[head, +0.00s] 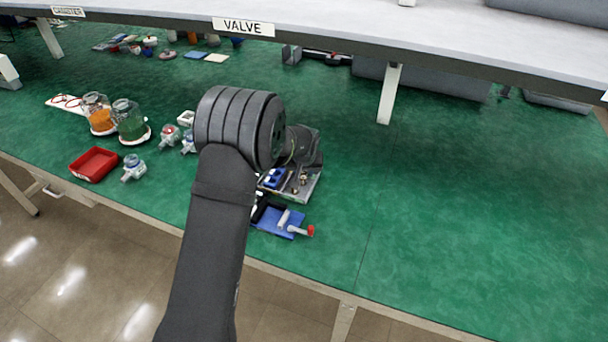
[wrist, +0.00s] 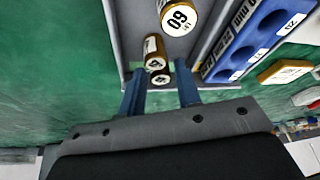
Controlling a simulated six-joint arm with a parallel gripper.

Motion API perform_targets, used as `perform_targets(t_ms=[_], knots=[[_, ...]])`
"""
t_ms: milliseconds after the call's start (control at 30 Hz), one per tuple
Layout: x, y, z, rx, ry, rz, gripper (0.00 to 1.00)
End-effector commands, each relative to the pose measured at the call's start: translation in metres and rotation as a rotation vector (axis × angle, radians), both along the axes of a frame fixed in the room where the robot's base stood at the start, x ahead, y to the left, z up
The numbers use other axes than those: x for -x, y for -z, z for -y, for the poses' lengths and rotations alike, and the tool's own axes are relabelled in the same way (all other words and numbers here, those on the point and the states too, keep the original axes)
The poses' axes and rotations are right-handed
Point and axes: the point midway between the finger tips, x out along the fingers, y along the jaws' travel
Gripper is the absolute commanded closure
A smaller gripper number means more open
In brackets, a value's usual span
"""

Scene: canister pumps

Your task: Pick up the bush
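Several small brass cylinders, which look like bushes, lie or stand in a grey tray (wrist: 120,30) in the wrist view. One brass cylinder (wrist: 178,16) shows a white end marked with a number. Another brass cylinder (wrist: 153,50) lies just ahead of my fingers, and a dark-ended cylinder (wrist: 160,77) sits between or just below the fingertips. My gripper (wrist: 161,68) has its two blue fingers apart. I see no clear contact with a cylinder. In the head view my arm hides most of the gripper and part of the tray (head: 306,190).
A blue rack (wrist: 250,45) with numbered round holes and a yellow block (wrist: 284,72) are right of the cylinders. A blue fixture with a red-knobbed lever (head: 288,224) stands in front. A red bin (head: 94,164) and jars (head: 129,120) are left. The green table's right side is clear.

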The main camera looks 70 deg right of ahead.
Motion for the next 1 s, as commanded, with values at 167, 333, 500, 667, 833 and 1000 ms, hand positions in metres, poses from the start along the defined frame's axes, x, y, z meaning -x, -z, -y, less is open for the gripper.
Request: perform_targets(t_ms=[167,333,500,667,833,1000], knots=[[0.000,0.001,0.000,0.000,0.000,0.000,0.69],[0.000,0.001,0.000,0.000,0.000,0.000,0.91],[0.000,0.001,0.000,0.001,0.000,0.000,1.00],[0.000,0.000,0.000,0.001,0.000,0.000,1.00],[0.000,-0.010,0.001,0.003,0.000,0.000,1.00],[0.000,-0.034,0.001,0.005,0.001,0.000,1.00]])
